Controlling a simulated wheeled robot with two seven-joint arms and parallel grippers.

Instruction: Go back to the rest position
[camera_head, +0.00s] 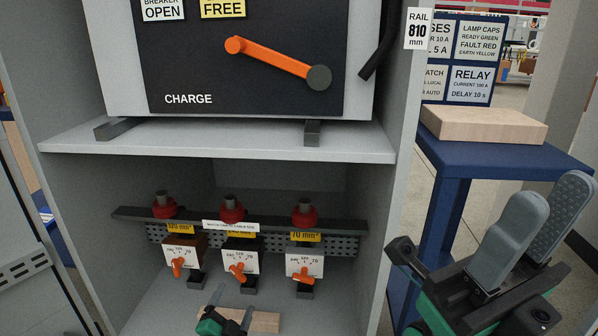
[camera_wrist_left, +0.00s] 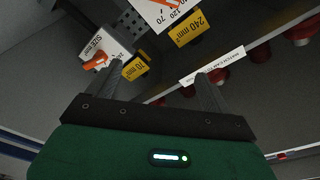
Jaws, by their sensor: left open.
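My left gripper (camera_head: 232,308) is low in the cabinet's lower bay, at the bottom edge of the head view, in front of the middle and left dial units. In the left wrist view its two dark fingers (camera_wrist_left: 152,85) stand apart with nothing between them. Beyond them are dial units with orange pointers and yellow size tags, one reading 240 mm² (camera_wrist_left: 188,28) and one 70 mm² (camera_wrist_left: 136,68). My right gripper (camera_head: 545,225) is at the right of the head view, outside the cabinet. Its two grey fingers are apart and empty.
A rail carries red caps (camera_head: 305,212) above the dial units (camera_head: 304,264). A wooden block (camera_head: 264,321) lies beside my left gripper. The shelf (camera_head: 220,142) is above it, and the cabinet's right wall (camera_head: 385,215) separates the grippers. A blue table (camera_head: 500,158) bears a wooden board (camera_head: 484,124).

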